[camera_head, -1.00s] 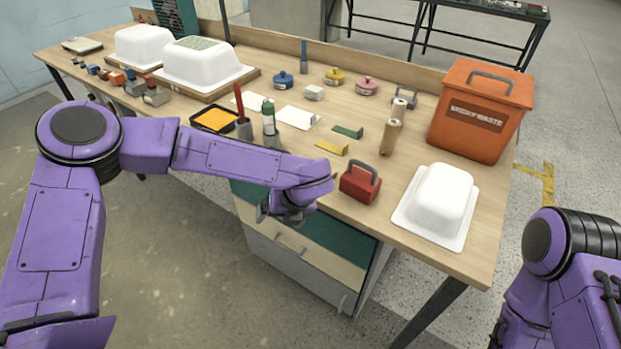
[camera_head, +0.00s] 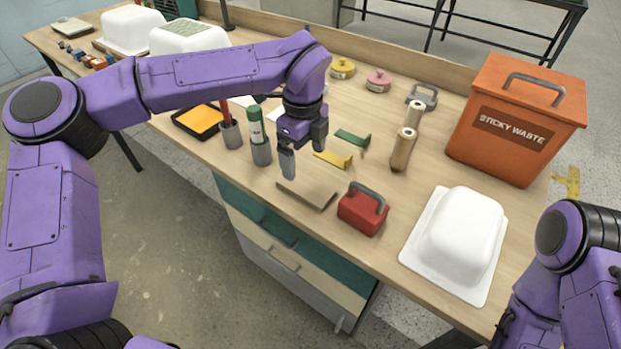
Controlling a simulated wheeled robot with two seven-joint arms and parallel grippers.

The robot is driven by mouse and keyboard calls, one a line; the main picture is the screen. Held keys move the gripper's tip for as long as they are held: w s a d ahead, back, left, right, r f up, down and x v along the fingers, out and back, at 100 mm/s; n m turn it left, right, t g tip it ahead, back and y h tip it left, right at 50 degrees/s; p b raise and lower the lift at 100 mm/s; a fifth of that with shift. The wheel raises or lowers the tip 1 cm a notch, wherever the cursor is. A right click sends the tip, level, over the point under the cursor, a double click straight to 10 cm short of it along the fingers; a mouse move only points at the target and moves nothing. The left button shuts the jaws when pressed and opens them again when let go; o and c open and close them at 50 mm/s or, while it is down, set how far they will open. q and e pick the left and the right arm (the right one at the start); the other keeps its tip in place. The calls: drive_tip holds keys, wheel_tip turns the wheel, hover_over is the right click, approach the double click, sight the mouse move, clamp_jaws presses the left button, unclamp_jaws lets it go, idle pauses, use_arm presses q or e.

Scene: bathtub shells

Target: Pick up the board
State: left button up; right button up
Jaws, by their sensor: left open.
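A flat, thin brown board (camera_head: 309,194) lies on the workbench near its front edge, left of the red box with a grey handle. My left gripper (camera_head: 287,170) points down above and just behind the board's left part. Its jaws are open and empty, seen mostly edge-on, and seem apart from the board. My right arm shows at the lower right edge; its gripper is out of view.
Around the board stand the red box (camera_head: 363,209), a yellow scraper (camera_head: 333,159), a green bottle (camera_head: 256,128) in a grey cup and a white tub shell (camera_head: 463,240). An orange waste bin (camera_head: 516,120) stands at the right.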

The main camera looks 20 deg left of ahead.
sight(305, 186)
use_arm(q)
wheel_tip(305, 186, down, 8)
drive_tip(key=shift+d+f+p, duration=0.1)
drive_tip(key=shift+f+p, duration=0.15)
drive_tip(key=shift+p, duration=0.3)
drive_tip(key=c, duration=1.2)
